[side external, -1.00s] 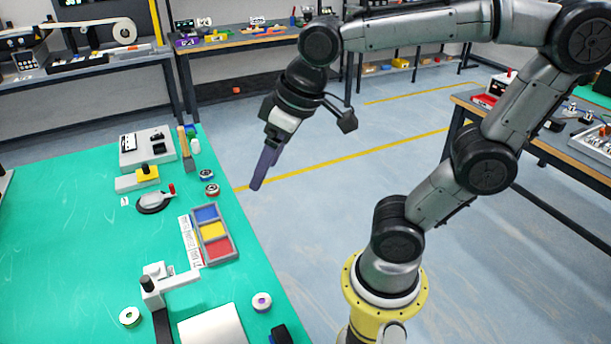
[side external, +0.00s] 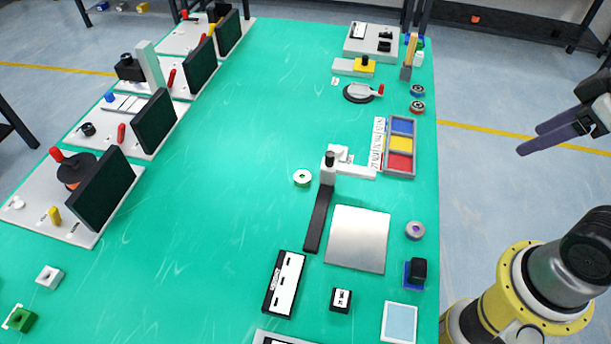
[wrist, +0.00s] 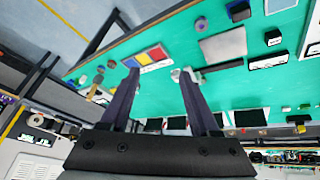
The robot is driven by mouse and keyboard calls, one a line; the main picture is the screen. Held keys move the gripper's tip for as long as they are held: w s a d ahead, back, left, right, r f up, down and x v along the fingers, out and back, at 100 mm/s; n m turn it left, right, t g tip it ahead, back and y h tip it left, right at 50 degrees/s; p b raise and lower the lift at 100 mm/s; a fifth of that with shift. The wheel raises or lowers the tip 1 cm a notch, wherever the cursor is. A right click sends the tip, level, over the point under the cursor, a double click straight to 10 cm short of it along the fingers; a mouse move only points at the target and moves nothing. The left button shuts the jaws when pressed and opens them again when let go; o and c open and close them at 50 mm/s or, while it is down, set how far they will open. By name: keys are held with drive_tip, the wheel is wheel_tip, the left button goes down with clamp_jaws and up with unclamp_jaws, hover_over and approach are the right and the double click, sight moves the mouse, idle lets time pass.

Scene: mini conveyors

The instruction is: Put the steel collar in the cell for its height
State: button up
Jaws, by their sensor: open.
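Two ring-shaped parts lie on the green table in the side view: a grey ring with a purple centre (side external: 415,238) near the right edge, and a pale ring with a green centre (side external: 295,178) left of the gauge. I cannot tell for sure which is the steel collar. A grey tray (side external: 414,150) has blue, yellow and red cells, all empty; it also shows in the wrist view (wrist: 147,58). A printed label strip (side external: 377,143) runs along its left side. My gripper (side external: 530,140) is open and empty, out past the table's right edge, well apart from both rings.
A gauge with a white arm (side external: 358,172) and dark base stands beside a silver plate (side external: 358,240). Two small bearings (side external: 417,107) lie behind the tray. Stations with dark screens (side external: 155,122) line the left side. The table's middle is clear.

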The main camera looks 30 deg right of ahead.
drive_tip(key=w+d+r+n+g+h, duration=0.1)
drive_tip(key=w+r+n+h, duration=0.1)
drive_tip(key=w+r+n, duration=0.55)
drive_tip(key=w+a+f+n+g+h, duration=0.1)
drive_tip(key=w+a+n+h, duration=0.4)
drive_tip(key=w, duration=1.2)
drive_tip(key=w+a+f+n, duration=0.3)
drive_tip(key=a+f, duration=0.5)
drive_tip(key=a, duration=0.4)
drive_tip(key=w+a+f+n, duration=0.35)
drive_tip(key=a+f, duration=0.45)
drive_tip(key=a, duration=0.3)
drive_tip(key=n, duration=0.3)
approach(301, 178)
drive_tip(key=f, duration=0.2)
drive_tip(key=d+f, duration=0.1)
drive_tip(key=shift+w+t+h, duration=0.25)
drive_tip(key=shift+t+h, duration=0.05)
drive_tip(key=shift+d+r+x, duration=0.1)
drive_tip(key=shift+d+x, duration=0.05)
drive_tip(key=shift+x, duration=1.25)
drive_tip(key=shift+d+r+x, duration=0.1)
drive_tip(key=shift+r+x, duration=0.05)
drive_tip(key=shift+x, duration=1.25)
clamp_jaws()
